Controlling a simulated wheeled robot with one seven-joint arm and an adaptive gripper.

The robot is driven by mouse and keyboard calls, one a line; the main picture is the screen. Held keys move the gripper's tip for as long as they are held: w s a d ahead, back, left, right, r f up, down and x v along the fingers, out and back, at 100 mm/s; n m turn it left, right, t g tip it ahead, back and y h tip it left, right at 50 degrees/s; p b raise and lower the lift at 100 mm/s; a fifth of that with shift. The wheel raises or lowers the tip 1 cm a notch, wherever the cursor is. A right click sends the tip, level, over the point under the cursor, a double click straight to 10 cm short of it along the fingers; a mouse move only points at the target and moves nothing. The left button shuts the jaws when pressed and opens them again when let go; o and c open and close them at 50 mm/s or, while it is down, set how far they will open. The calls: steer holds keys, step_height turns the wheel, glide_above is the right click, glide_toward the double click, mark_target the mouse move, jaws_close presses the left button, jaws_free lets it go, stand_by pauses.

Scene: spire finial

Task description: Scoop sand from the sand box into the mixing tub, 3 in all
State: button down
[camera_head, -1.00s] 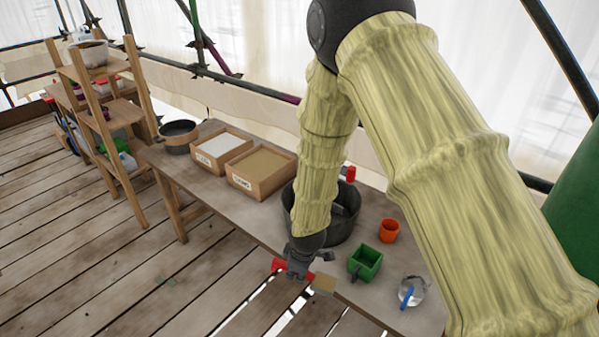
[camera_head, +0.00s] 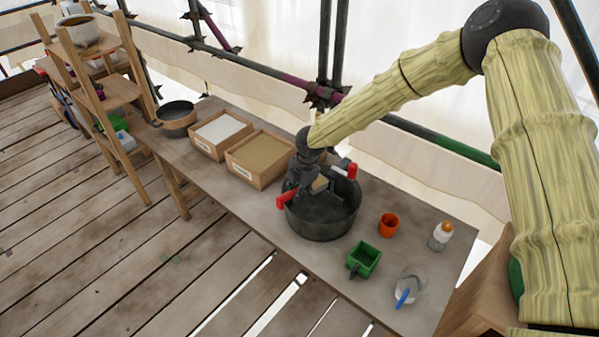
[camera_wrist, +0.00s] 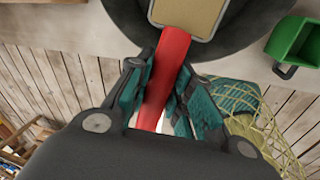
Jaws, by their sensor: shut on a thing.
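My gripper (camera_head: 298,184) is shut on the red handle (camera_wrist: 168,62) of a scoop, with a teal finger on each side of it. The scoop's pan (camera_wrist: 188,12) shows tan sand filling it in the wrist view. In the head view the pan (camera_head: 320,184) is over the black mixing tub (camera_head: 318,226), partly hidden by my gripper. Whether any sand lies in the tub I cannot tell. The sand box (camera_head: 262,156), wooden with tan sand, stands left of the tub.
A box of white powder (camera_head: 221,132) and a dark round pan (camera_head: 177,117) stand further left. A red-handled tool (camera_head: 352,171) is at the tub's far rim. An orange cup (camera_head: 388,225), green scoop (camera_head: 364,259), clear jug (camera_head: 409,287) and bottle (camera_head: 441,235) stand right.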

steer(key=shift+w+d+r, duration=0.15)
steer(key=shift+w+r, duration=0.05)
steer(key=shift+w, duration=0.35)
steer(key=shift+w+d+r, duration=0.15)
steer(key=shift+w, duration=0.4)
steer(key=shift+s+t+y+b, duration=0.2)
steer(key=shift+t+y+b, duration=0.2)
steer(key=shift+t+y, duration=0.15)
steer(key=shift+y, duration=0.25)
steer(key=shift+s+t, duration=0.1)
steer(key=shift+t, duration=0.15)
steer(key=shift+s+a+f+y+p, duration=0.2)
steer(key=shift+s+y+p, duration=0.05)
steer(key=shift+y+p, duration=0.1)
steer(key=shift+d+t, duration=0.15)
steer(key=shift+t, duration=0.15)
steer(key=shift+w+d+r+p, duration=0.15)
steer(key=shift+d+r+p, duration=0.1)
steer(key=shift+p, duration=0.15)
steer(key=shift+f+y+b, duration=0.2)
steer(key=shift+y+b, duration=0.05)
steer(key=shift+b, duration=0.25)
steer(key=shift+t+b, duration=0.3)
steer(key=shift+b, duration=0.45)
